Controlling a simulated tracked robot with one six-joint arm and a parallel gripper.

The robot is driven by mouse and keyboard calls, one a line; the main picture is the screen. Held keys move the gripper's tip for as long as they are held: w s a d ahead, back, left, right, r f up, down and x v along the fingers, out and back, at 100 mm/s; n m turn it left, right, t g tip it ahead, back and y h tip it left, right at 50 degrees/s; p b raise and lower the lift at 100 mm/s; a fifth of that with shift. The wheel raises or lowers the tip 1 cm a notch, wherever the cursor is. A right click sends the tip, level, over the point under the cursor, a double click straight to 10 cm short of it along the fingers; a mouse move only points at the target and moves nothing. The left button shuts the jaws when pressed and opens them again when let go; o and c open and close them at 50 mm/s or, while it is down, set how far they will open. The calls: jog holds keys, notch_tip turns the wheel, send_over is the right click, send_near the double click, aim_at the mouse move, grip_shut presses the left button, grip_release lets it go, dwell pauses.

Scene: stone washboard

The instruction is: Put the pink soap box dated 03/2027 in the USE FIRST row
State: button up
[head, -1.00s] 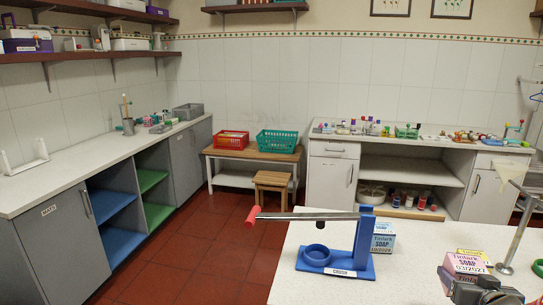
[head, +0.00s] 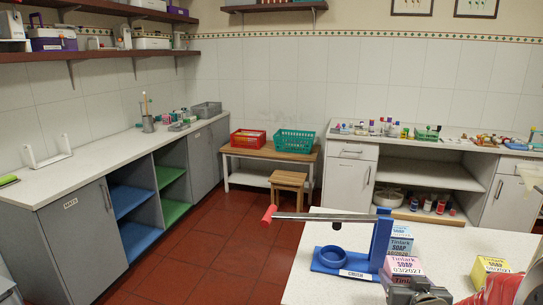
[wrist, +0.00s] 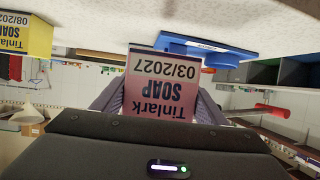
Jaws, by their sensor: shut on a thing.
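In the wrist view the same pink box (wrist: 160,88) appears upside down between my fingers. My gripper (head: 418,290) is shut on it; it also shows in the wrist view (wrist: 158,105). I cannot tell whether the box touches the table. A yellow soap box (head: 489,267) stands to the right; in the wrist view this yellow box (wrist: 27,36) reads 08/2027. A blue soap box (head: 399,241) is behind the pink one. No USE FIRST label is readable.
The blue press labelled CRUSH (head: 345,272), with a long red-tipped handle (head: 300,215), stands close left of the held box. White tabletop (head: 450,245) is clear between the boxes.

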jog(key=w+a+f+y, duration=0.1)
jog(key=w+a, duration=0.1)
jog(key=a, duration=0.4)
jog(key=w+a+f+n, duration=0.1)
jog(key=w+a, duration=0.2)
jog(key=a, duration=0.4)
jog(key=w+a+f+n+y, duration=0.1)
jog(key=w+a, duration=0.2)
jog(key=a, duration=0.3)
jog(key=shift+w+a+f+y, duration=0.1)
jog(key=shift+w+a+y, duration=0.05)
jog(key=shift+a+y, duration=0.2)
